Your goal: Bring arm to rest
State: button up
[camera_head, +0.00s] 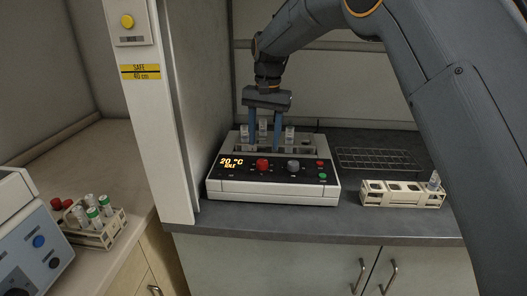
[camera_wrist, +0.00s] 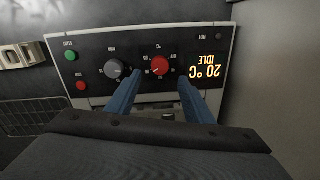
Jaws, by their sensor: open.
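My gripper (camera_head: 264,135) is above the heater device (camera_head: 270,188) in the head view, pointing down with its two blue fingers apart. A vial (camera_head: 263,130) shows between or behind the fingers; I cannot tell which. Other vials stand in the device's top, one at left (camera_head: 244,134) and one at right (camera_head: 289,134). In the wrist view the gripper fingers (camera_wrist: 158,92) are spread in front of the device's panel (camera_wrist: 140,60), with nothing seen held between them. The display reads 20 °C, IDLE.
A beige rack (camera_head: 402,194) with one vial (camera_head: 434,181) stands right of the device. A wire grid (camera_head: 380,159) lies behind it. A white post (camera_head: 160,110) stands close at left. Another rack (camera_head: 92,240) with capped tubes is on the left bench.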

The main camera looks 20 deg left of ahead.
jog(key=shift+r, duration=0.45)
jog(key=shift+d, duration=0.15)
jog(key=d, duration=0.4)
jog(key=d+f, duration=0.1)
jog(key=d, duration=0.4)
jog(key=d+f, duration=0.1)
jog(key=d, duration=0.4)
jog(key=shift+s+f, duration=0.2)
jog(key=shift+s, duration=0.15)
jog(key=s+d+f+t, duration=0.1)
jog(key=s+d+f, duration=0.2)
jog(key=s+d, duration=0.6)
jog(key=s+d+f, duration=0.3)
jog(key=s+d, duration=0.2)
jog(key=d, duration=0.8)
jog(key=s+d+f, duration=0.3)
jog(key=s+d, duration=0.3)
jog(key=s, duration=0.4)
jog(key=shift+s+f+h, duration=0.15)
jog(key=shift+s+h, duration=0.05)
jog(key=shift+h, duration=0.1)
